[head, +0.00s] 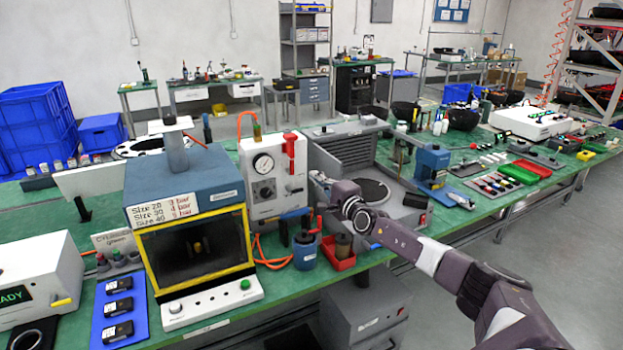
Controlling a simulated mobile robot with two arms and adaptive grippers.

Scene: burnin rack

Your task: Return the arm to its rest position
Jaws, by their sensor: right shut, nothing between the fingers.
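My right arm reaches in from the lower right over the front edge of the green bench (440,222). Its gripper (318,180) is shut and empty. In the picture it lies between the white gauge unit (265,190) and the grey slatted machine (345,152). The fingertips are small here, and I cannot tell whether they touch either one. My left arm and gripper are not in view.
Below the gripper stand a red bin (338,262) and a blue pot (305,252). A yellow-framed test chamber (190,240) is at left, a blue press (432,172) at right. Free floor (560,245) lies at right.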

